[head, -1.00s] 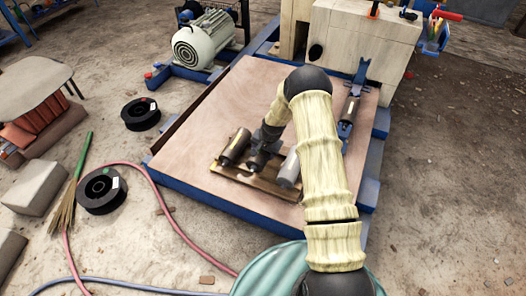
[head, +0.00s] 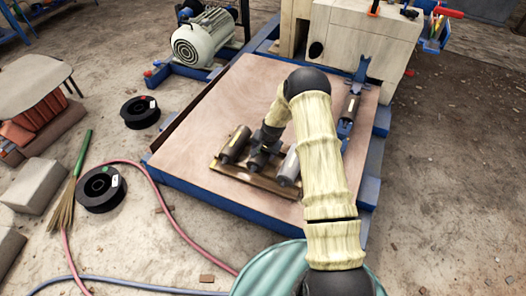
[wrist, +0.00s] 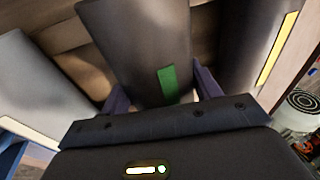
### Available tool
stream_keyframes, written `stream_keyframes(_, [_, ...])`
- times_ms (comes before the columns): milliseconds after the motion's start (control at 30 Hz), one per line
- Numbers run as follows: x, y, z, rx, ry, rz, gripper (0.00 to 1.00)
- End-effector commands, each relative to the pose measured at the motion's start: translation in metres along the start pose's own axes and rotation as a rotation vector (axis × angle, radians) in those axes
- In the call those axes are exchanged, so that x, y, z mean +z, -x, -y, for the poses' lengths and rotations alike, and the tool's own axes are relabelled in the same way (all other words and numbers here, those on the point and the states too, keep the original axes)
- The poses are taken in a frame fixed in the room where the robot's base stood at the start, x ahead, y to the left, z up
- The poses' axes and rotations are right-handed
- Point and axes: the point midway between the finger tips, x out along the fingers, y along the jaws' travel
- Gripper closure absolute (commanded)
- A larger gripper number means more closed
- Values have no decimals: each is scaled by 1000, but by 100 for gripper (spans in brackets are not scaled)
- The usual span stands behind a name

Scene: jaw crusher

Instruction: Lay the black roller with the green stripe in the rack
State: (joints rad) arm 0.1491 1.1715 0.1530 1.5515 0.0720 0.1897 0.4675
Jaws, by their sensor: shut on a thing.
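The black roller with the green stripe (wrist: 148,50) is between the fingers of my gripper (wrist: 155,92), which is shut on it; the green stripe faces the wrist camera. In the head view this roller (head: 257,162) is the middle one at the wooden tray (head: 262,183), and my gripper (head: 264,140) is at its far end. I cannot tell whether it touches the tray. A dark roller with a yellow stripe (head: 236,144) lies to its left and a grey roller (head: 289,168) to its right. A blue rack (head: 361,72) at the board's right holds another dark roller (head: 350,105).
The wooden board (head: 205,135) on the blue frame is clear left of and behind the tray. A pale machine block (head: 360,40) stands at the back and a motor (head: 203,40) behind left. My arm covers part of the board between tray and rack.

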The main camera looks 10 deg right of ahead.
Motion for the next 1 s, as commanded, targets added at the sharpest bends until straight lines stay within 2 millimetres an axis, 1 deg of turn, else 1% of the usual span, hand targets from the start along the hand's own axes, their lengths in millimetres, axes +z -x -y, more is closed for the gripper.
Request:
stream_keyframes(733, [1,-12,-2,-2,0,-2,90])
stream_keyframes(767, [0,-12,-2,-2,0,-3,34])
stream_keyframes(800, [0,-12,-2,-2,0,-3,26])
stream_keyframes(867, [1,-12,-2,-2,0,-2,14])
stream_keyframes(900, [1,-12,-2,-1,0,-2,12])
stream_keyframes(1000, [1,-12,-3,-1,0,-1,12])
